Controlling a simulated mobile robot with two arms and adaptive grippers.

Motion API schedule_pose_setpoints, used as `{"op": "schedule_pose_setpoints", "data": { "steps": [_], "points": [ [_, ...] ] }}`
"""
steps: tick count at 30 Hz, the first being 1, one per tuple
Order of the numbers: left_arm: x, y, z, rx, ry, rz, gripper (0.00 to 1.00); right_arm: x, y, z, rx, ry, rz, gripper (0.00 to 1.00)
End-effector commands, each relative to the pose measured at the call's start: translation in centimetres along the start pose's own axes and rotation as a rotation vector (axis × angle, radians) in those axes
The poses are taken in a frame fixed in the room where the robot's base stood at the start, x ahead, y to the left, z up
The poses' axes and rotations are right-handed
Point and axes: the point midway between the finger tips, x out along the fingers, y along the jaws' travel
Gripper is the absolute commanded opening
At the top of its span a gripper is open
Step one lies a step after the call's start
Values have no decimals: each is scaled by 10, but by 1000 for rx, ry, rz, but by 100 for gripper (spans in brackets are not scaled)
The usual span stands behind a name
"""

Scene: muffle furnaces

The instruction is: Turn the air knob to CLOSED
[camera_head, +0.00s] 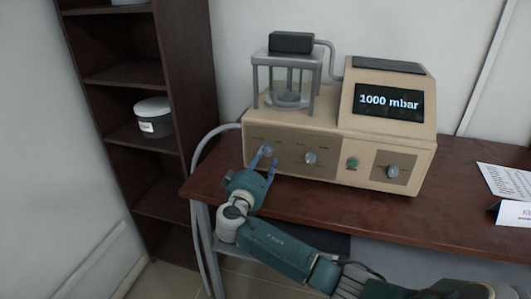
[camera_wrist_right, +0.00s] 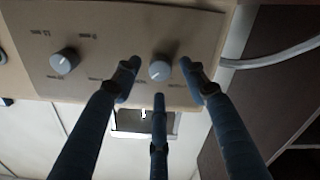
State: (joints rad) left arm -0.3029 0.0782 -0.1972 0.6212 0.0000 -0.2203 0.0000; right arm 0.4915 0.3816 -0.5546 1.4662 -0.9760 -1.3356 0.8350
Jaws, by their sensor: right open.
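A beige device with a brown front panel (camera_head: 288,160) stands on the table. A grey knob at the panel's left end shows in the head view (camera_head: 266,150) and in the wrist view (camera_wrist_right: 160,70). A second grey knob (camera_head: 310,158) is to its right; it also shows in the wrist view (camera_wrist_right: 64,62). The labels are too small to tell which is the air knob. My right gripper (camera_head: 264,158) is open at the left-end knob; in the wrist view its three blue fingers (camera_wrist_right: 158,80) are spread around that knob, with visible gaps. My left gripper is out of view.
A green button (camera_head: 352,163) and another knob (camera_head: 393,172) are farther right. The display (camera_head: 388,103) reads 1000 mbar. A glass vessel (camera_head: 289,85) in a frame sits on top. A hose (camera_head: 203,150) runs down at the left, beside a dark shelf (camera_head: 150,75). Papers (camera_head: 508,183) lie right.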

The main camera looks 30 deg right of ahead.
Motion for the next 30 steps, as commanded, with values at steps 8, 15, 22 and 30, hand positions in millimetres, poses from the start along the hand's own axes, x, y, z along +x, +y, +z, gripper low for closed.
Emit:
{"op": "schedule_pose_setpoints", "data": {
  "steps": [8, 15, 22, 30],
  "points": [
    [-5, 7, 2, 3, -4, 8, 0, 27, 0, 0, 0, -1, 0, 43],
    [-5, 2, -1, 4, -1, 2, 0, 28, 0, 1, 1, -1, -1, 43],
    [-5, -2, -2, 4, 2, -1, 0, 28, -1, 1, 0, -1, -1, 7],
    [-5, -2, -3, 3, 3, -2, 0, 28, -1, 1, -10, -1, -2, 0]
  ]
}}
